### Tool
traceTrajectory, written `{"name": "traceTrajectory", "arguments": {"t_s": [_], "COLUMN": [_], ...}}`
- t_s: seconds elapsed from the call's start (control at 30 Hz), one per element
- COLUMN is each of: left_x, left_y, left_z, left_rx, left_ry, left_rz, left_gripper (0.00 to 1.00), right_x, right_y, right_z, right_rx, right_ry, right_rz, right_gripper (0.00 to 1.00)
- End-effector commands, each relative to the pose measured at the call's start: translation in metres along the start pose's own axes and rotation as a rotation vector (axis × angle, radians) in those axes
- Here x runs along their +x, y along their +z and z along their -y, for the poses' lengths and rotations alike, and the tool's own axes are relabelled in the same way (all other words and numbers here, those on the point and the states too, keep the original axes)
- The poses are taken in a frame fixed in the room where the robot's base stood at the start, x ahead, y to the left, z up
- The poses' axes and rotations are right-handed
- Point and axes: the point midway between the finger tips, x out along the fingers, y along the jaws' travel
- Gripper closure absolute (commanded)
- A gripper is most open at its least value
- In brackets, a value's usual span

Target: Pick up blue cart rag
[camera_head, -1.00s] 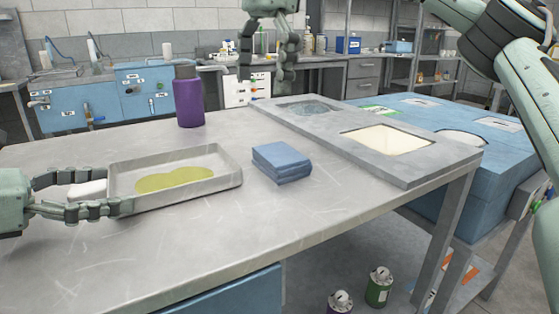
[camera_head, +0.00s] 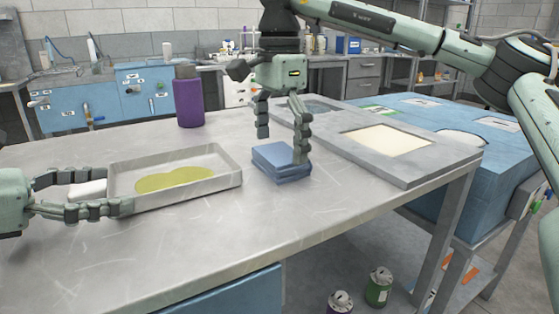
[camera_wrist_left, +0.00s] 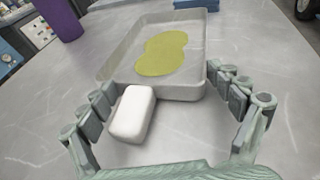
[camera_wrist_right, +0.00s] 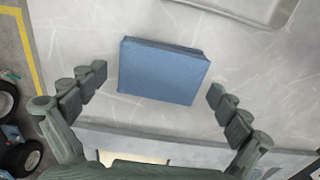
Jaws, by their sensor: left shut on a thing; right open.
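The blue rag (camera_head: 275,166) lies as a folded stack on the grey metal table (camera_head: 215,235), right of the shallow tray (camera_head: 215,188). My right gripper (camera_head: 282,147) points down over the rag, open and empty. In the right wrist view the rag (camera_wrist_right: 163,72) lies between and beyond the spread fingertips (camera_wrist_right: 158,83). The left wrist view shows the tray (camera_wrist_left: 180,88) and a white block (camera_wrist_left: 132,114) between the fingers.
A yellow-green puddle (camera_head: 175,179) lies in the tray. A purple bottle (camera_head: 188,98) stands behind it. Right of the rag is a raised grey panel with a cream recess (camera_head: 385,140). The table front is clear. Cans (camera_head: 379,287) sit below.

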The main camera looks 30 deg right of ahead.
Motion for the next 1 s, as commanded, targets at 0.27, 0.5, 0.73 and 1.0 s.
{"name": "traceTrajectory", "arguments": {"t_s": [0.27,0.5,0.73,1.0], "left_x": [0.002,0.002,0.002,0.002], "left_y": [-0.006,-0.006,-0.005,-0.005], "left_z": [0.001,0.001,0.001,0.001], "left_rx": [-0.007,-0.007,-0.007,-0.007], "left_ry": [-0.005,-0.005,-0.005,-0.005], "left_rz": [-0.009,-0.009,-0.009,-0.009], "left_gripper": [0.25,0.25,0.25,0.25], "right_x": [0.009,0.009,0.009,-0.001], "right_y": [0.0,0.0,0.0,0.001], "right_z": [0.0,0.0,0.0,0.001], "right_rx": [0.001,0.001,0.001,0.0], "right_ry": [-0.001,0.0,0.0,-0.002], "right_rz": [0.001,0.001,0.001,0.001], "right_gripper": [0.0,0.22,0.43,0.43]}}
